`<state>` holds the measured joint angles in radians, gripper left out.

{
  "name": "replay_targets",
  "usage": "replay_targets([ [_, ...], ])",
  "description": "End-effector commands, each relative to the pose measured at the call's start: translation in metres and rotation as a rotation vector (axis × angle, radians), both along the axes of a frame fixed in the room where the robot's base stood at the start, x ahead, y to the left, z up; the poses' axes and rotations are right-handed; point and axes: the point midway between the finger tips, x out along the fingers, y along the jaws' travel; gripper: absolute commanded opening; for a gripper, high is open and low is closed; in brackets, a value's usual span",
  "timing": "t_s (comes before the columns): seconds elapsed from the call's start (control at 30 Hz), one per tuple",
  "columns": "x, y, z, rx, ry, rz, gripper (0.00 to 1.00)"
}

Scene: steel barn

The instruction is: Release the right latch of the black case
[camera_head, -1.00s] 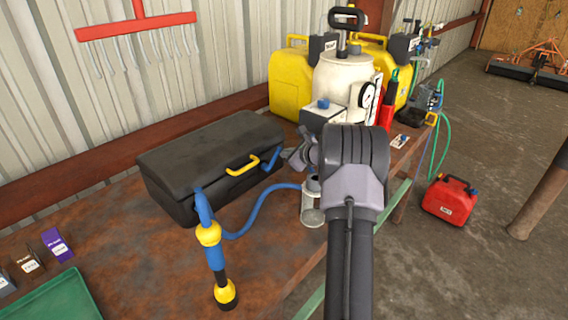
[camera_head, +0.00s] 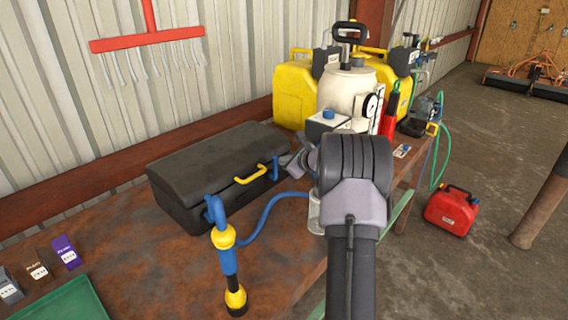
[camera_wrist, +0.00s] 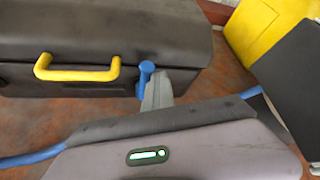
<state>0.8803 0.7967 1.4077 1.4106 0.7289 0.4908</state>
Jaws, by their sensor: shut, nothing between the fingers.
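The black case (camera_head: 215,165) lies closed on the rusty bench with a yellow handle (camera_head: 250,174) on its front. It also fills the upper left of the wrist view (camera_wrist: 100,25). The right latch (camera_wrist: 145,82) is a blue lever with a round top, standing roughly upright against the case front, right of the handle. It shows small in the head view (camera_head: 275,168). My gripper (camera_wrist: 158,92) is shut and empty. Its grey fingertips are just right of the latch, touching it or very close; I cannot tell which. The gripper (camera_head: 291,163) is partly hidden by my wrist in the head view.
A blue and yellow tool (camera_head: 226,255) with a blue hose stands in front of the case. Yellow canisters (camera_head: 293,95) and a white tank (camera_head: 345,90) stand behind right. A green tray (camera_head: 65,302) lies front left.

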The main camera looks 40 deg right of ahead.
Motion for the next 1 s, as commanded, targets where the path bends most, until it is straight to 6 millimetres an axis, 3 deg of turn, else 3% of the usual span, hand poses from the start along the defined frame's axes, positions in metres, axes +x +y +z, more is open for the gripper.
replay_targets([
  [0.77, 0.002, 0.008, -0.004, 0.010, 0.005, 0.015, 0.00],
  [0.87, -0.005, 0.008, 0.001, 0.010, 0.006, 0.014, 0.00],
  [1.0, -0.030, 0.009, 0.017, 0.007, 0.004, 0.010, 0.00],
])
